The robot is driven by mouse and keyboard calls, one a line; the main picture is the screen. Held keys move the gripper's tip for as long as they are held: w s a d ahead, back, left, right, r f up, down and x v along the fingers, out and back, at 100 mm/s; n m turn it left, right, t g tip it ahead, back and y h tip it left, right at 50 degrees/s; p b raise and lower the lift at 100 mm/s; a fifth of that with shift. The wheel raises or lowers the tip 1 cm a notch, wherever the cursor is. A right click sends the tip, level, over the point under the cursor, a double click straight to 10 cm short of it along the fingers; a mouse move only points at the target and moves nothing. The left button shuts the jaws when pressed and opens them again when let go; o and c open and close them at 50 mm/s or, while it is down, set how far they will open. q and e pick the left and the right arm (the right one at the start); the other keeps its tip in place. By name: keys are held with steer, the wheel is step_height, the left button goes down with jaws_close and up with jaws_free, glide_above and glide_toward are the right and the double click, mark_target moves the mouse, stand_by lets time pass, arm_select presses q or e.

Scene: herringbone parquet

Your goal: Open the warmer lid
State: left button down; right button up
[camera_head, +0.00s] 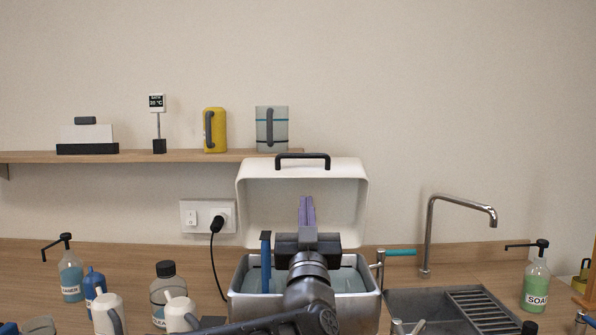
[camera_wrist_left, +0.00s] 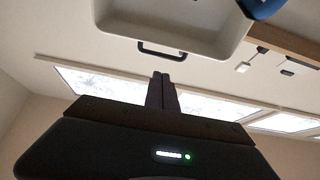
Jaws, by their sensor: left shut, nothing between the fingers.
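The warmer (camera_head: 365,307) is a grey box on the counter with a white lid (camera_head: 262,185). The lid stands raised and tilted back at the rear of the box, its hollow inside facing me. Its dark handle (camera_head: 302,156) is at the top edge. My left gripper (camera_head: 307,205) is shut and empty, its purple fingers pointing up in front of the lid's inside, below the handle. In the left wrist view the shut fingers (camera_wrist_left: 162,90) appear apart from the handle (camera_wrist_left: 161,50) and lid (camera_wrist_left: 185,25). My right gripper is not in view.
A blue upright piece (camera_head: 265,262) stands at the box's left. A sink (camera_head: 415,307) and tap (camera_head: 430,225) are to the right. A shelf (camera_head: 210,156) runs behind; a black plug (camera_head: 217,225) sits in the wall.

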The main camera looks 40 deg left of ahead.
mark_target(303, 166)
arm_select(q)
steer(key=shift+a, duration=0.2)
steer(key=p+x, duration=0.5)
steer(key=x, duration=0.9)
steer(key=shift+f, duration=0.1)
steer(key=w+a+p, duration=0.1)
steer(key=p, duration=0.2)
steer(key=w+a+r+g+h+p, duration=0.1)
steer(key=w+p, duration=0.1)
steer(key=p, duration=0.1)
steer(key=w+a+r+g+p, duration=0.1)
steer(key=p, duration=0.3)
steer(key=shift+w+a+h, duration=0.25)
steer(key=shift+w+h, duration=0.05)
steer(key=shift+w+a+f+p, duration=0.15)
steer(key=shift+w+f+p, duration=0.05)
steer(key=shift+f+p, duration=0.1)
steer(key=shift+f, duration=0.1)
steer(key=shift+f, duration=0.1)
